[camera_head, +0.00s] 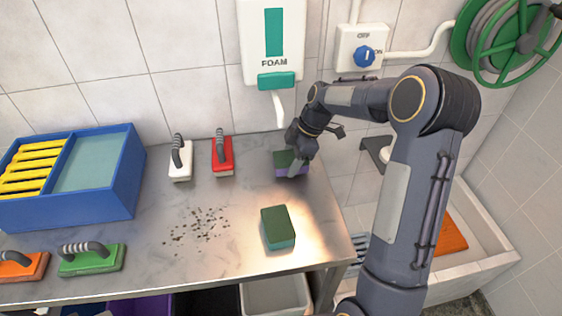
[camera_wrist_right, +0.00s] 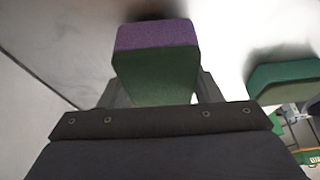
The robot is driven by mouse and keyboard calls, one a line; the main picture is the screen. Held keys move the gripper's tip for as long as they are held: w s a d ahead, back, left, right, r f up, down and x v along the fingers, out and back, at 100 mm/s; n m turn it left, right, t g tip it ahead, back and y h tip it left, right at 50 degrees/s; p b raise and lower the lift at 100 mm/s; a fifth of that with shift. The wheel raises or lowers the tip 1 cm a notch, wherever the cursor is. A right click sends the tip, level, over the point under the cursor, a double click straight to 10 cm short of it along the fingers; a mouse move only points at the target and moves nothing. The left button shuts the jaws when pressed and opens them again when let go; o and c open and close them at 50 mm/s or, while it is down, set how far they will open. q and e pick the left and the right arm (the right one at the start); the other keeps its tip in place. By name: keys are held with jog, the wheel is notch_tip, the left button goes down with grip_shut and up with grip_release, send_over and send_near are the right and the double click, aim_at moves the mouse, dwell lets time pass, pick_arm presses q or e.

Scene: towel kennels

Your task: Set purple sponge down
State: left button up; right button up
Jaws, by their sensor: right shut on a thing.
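The purple sponge (camera_head: 291,170) has a dark green top and is at the back right of the steel table, below the foam dispenser. My right gripper (camera_head: 302,157) is shut on it from above. In the right wrist view the purple sponge (camera_wrist_right: 155,36) sits between the two fingers of the gripper (camera_wrist_right: 155,85), close to the steel surface; whether it touches the table I cannot tell. My left gripper is not in view.
A green sponge (camera_head: 278,228) lies in front on the steel table (camera_head: 150,270). White (camera_head: 180,160) and red (camera_head: 222,157) brushes stand to the left, with dark crumbs (camera_head: 197,225) before them. A blue crate (camera_head: 112,190) is far left. A sink (camera_head: 490,262) is at right.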

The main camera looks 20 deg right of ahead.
aim_at(280, 159)
jog(key=a, duration=0.3)
jog(key=shift+w+a+p, duration=0.1)
jog(key=shift+w+p, duration=0.25)
jog(key=shift+w, duration=0.05)
jog(key=shift+f, duration=0.55)
jog(key=shift+d+f, duration=0.25)
jog(key=shift+f, duration=0.15)
jog(key=o, duration=1)
